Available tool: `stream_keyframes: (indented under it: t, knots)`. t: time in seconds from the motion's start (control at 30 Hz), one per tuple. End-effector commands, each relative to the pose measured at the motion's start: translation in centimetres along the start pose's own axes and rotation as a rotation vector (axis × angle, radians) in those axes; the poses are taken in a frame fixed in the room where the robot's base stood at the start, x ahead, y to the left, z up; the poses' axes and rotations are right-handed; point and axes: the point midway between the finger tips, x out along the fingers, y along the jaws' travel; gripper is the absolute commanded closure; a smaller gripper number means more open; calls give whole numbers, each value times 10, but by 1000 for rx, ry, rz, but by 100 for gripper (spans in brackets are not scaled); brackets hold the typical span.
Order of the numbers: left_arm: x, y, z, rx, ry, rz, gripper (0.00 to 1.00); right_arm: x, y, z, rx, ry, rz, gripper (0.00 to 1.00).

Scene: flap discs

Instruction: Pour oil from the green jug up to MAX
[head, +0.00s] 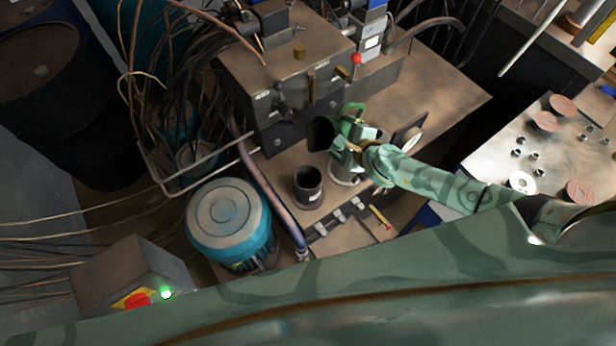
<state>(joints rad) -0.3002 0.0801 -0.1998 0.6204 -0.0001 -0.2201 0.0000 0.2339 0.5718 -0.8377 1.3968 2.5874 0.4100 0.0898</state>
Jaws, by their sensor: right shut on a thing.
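My right gripper (347,152) comes in from the right and is shut on the green jug (352,112), which is mostly hidden by the gripper. A green loop shows above the fingers, and a dark round opening (320,133) lies just left of them. I cannot tell how far the jug is tilted, and I see no oil stream. A black open cup (308,187) with a small pale label stands on the bench, below and left of the gripper. Its inside is dark, so no oil level or MAX mark can be read. My left gripper is not in view.
A machine block (285,75) with levers and a red knob stands behind. A blue motor (230,222) is left of the bench, near a pipe. A light table (545,125) at right holds several discs and nuts. Bare bench (440,90) lies at the back right.

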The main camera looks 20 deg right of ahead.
Motion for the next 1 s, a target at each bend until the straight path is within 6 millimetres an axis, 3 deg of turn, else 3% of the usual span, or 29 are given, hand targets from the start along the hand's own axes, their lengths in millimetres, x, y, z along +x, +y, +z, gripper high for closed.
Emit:
stream_keyframes:
  t: [1.0]
  knots:
    - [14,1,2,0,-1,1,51,3,6,2,-126,54,-56,58]
